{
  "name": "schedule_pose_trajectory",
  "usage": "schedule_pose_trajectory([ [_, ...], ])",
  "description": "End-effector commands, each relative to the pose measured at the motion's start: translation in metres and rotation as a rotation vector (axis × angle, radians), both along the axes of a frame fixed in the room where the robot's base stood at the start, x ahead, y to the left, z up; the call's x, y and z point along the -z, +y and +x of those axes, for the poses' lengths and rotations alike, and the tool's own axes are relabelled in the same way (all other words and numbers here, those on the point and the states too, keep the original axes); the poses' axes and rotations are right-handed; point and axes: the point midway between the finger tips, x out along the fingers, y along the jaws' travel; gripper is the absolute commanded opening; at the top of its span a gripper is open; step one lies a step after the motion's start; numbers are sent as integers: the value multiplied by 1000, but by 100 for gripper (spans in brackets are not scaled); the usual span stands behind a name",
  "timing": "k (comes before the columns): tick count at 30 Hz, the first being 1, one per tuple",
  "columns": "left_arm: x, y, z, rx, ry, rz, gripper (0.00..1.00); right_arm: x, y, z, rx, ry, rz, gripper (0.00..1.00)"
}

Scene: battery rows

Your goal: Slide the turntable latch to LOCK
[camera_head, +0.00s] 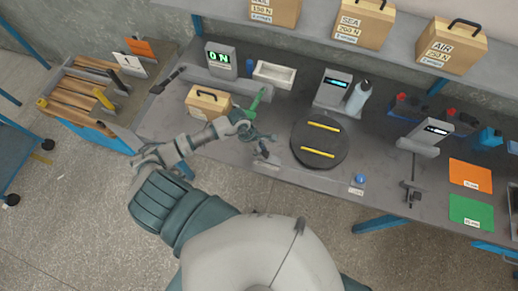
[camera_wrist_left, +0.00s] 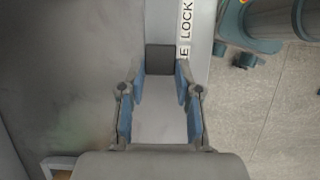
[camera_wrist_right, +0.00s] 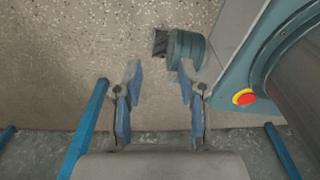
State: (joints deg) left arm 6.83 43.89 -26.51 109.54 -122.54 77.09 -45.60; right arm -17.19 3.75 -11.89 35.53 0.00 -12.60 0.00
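The turntable (camera_head: 338,146) is a dark round disc with two yellow bars, on the grey workbench. My left gripper (camera_head: 262,148) is just left of it at the bench's front edge. In the left wrist view a dark grey square block (camera_wrist_left: 160,59), apparently the latch knob, lies between the fingertips of my left gripper (camera_wrist_left: 160,88). The fingers are open, with a small gap on either side of the block. A white strip (camera_wrist_left: 184,48) beside it reads LOCK, with an E before it. My right gripper (camera_wrist_right: 157,88) is open and empty above the floor.
A cardboard box (camera_head: 207,102) and a green object (camera_head: 256,103) are near my left arm. A display unit (camera_head: 332,91) and a white bottle (camera_head: 358,98) stand behind the turntable.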

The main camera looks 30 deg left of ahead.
Motion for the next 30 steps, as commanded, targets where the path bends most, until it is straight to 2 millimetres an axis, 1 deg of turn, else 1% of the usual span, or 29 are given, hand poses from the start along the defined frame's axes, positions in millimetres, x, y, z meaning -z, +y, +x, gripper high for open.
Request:
schedule_pose_trajectory([
  [1, -1, 0, 1, -1, -5, -2, 6, 0, -7, 0, -1, 0, -7, 40],
  [2, -1, 0, 1, -1, -3, -2, 0, 0, -10, 0, -1, 0, -11, 40],
  [7, -1, 5, 1, -1, -4, -10, 0, 0, -25, 0, 4, 0, -29, 40],
  [8, -1, 4, 2, 0, -5, -13, 0, 0, -28, 0, 4, 0, -33, 40],
  [10, 0, -3, 4, 2, -9, -15, 0, 5, -31, 0, 3, 0, -36, 40],
  [14, 1, -26, 11, 3, -11, -19, 0, 15, -27, 0, 4, 1, -31, 40],
  [18, -1, -44, 15, -1, -10, -16, 0, 20, -10, -1, 5, 2, -11, 40],
  [22, -2, -49, 16, -3, -8, -14, 0, 20, 0, -1, 3, 2, 0, 40],
  [27, -3, -53, 16, -3, -10, -12, 0, 19, -6, -1, 1, 2, -6, 40],
  [28, -4, -53, 16, -2, -10, -12, 40, 19, -8, -1, 0, 2, -9, 40],
  [29, -3, -53, 16, -2, -10, -11, 48, 19, -9, -1, 0, 2, -11, 40],
  [30, -3, -53, 16, -2, -9, -10, 58, 19, -11, -1, 0, 2, -13, 40],
])
